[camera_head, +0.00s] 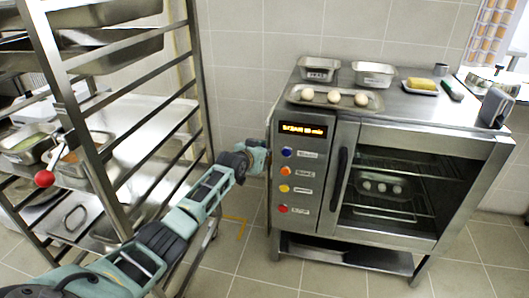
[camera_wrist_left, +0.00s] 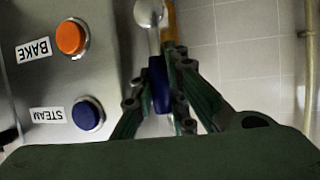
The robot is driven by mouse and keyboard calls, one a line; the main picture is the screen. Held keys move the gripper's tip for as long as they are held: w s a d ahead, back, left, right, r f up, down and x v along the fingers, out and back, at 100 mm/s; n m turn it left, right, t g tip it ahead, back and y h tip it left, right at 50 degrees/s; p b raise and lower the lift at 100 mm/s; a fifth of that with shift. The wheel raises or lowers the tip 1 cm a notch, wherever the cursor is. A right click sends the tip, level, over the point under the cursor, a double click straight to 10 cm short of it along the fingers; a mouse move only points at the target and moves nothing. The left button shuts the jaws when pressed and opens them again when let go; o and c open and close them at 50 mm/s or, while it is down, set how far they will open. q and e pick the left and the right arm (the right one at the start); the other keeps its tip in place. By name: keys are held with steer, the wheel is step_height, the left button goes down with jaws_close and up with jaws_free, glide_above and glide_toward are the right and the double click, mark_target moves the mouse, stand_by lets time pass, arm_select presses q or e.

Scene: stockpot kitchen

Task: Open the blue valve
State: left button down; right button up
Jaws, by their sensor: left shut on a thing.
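The blue valve (camera_wrist_left: 157,82) shows in the left wrist view as a blue lever beside the oven's side edge, near a yellow pipe (camera_wrist_left: 169,28) and a round metal part (camera_wrist_left: 148,12). My left gripper (camera_wrist_left: 167,98) is shut on the blue lever, with its fingers on both sides of it. In the head view my left gripper (camera_head: 261,158) is at the left side of the oven (camera_head: 345,118), and it hides the valve there. My right gripper is not in view.
The oven front has a blue STEAM button (camera_wrist_left: 88,113), an orange BAKE button (camera_wrist_left: 71,37) and further buttons close to my left gripper. A metal tray rack (camera_head: 95,160) stands left, beside my left arm. A tray with eggs (camera_head: 333,98) sits on the oven top.

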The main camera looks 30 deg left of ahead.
arm_select(q)
steer(key=shift+d, duration=0.25)
steer(key=c, duration=1.7)
jaws_free()
steer(key=shift+c, duration=0.2)
steer(key=shift+s, duration=0.15)
steer(key=shift+s, duration=0.2)
steer(key=v, duration=0.7)
steer(key=shift+r, duration=0.2)
steer(key=shift+s+a, duration=0.1)
